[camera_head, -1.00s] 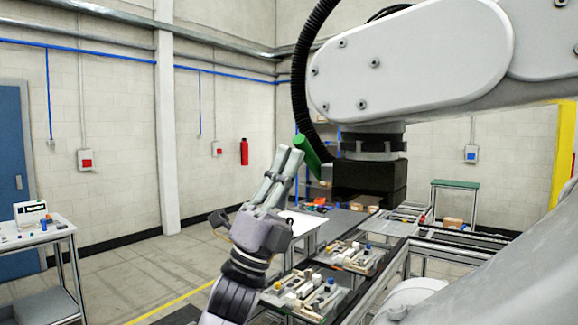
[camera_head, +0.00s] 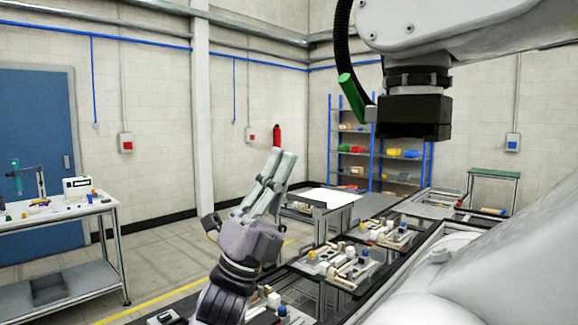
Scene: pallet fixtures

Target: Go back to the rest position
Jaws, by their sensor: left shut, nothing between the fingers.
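My left gripper (camera_head: 282,158) points up in the lower middle of the head view, on an arm that comes in from below. Its fingers are shut together with nothing between them. It is in front of the pallet line and touches nothing that I can see. Another arm with a black block-shaped end (camera_head: 414,116) hangs in from the upper right, with a green cylinder (camera_head: 354,97) beside it. My right gripper does not show.
Pallet fixtures (camera_head: 340,266) with small parts sit on the conveyor line at lower middle. A white-topped table (camera_head: 327,198) stands behind them. A side table (camera_head: 62,213) with small items is at left. Blue shelves (camera_head: 371,160) stand at the back. Floor is clear at left centre.

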